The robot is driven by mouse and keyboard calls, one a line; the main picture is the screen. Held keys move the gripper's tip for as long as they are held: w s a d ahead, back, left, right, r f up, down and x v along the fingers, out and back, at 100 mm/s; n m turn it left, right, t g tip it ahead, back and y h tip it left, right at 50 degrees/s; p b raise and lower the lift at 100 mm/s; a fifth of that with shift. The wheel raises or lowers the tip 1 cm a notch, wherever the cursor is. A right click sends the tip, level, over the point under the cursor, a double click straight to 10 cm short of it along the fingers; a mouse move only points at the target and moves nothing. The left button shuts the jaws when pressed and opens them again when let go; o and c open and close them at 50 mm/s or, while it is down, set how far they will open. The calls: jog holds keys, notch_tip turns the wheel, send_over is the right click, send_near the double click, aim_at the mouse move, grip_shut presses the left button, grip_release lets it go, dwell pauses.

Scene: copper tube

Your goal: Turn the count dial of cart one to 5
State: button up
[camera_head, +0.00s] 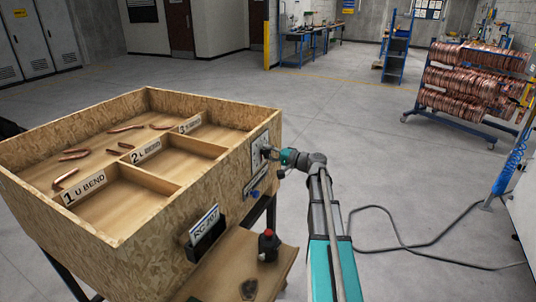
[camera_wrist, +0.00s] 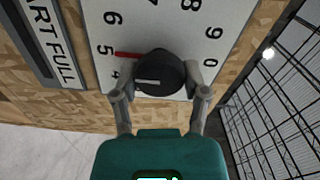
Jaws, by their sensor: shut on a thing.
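The count dial has a round black knob (camera_wrist: 160,72) on a pale number plate (camera_wrist: 172,20) on the cart's side. A red line (camera_wrist: 128,55) runs from near the knob's upper left edge to the printed 5. A short white mark on the knob's face lies toward its left side, roughly level with the 4. My gripper (camera_wrist: 160,82) is shut on the knob, one finger at each side. In the head view my gripper (camera_head: 272,153) reaches the plate (camera_head: 260,150) on the right wall of the wooden cart (camera_head: 110,235); the knob is largely hidden there.
The cart's bins hold several copper pieces (camera_head: 75,154). Below the dial are a blue part (camera_head: 254,193), a card holder (camera_head: 206,238) and a red-topped button box (camera_head: 268,246) on a shelf. A copper coil rack (camera_head: 465,85) stands back right. Open floor lies behind.

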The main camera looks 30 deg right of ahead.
jog(key=o, duration=1.1)
jog(key=shift+o, duration=0.2)
jog(key=shift+s, duration=0.1)
jog(key=v, duration=1.2)
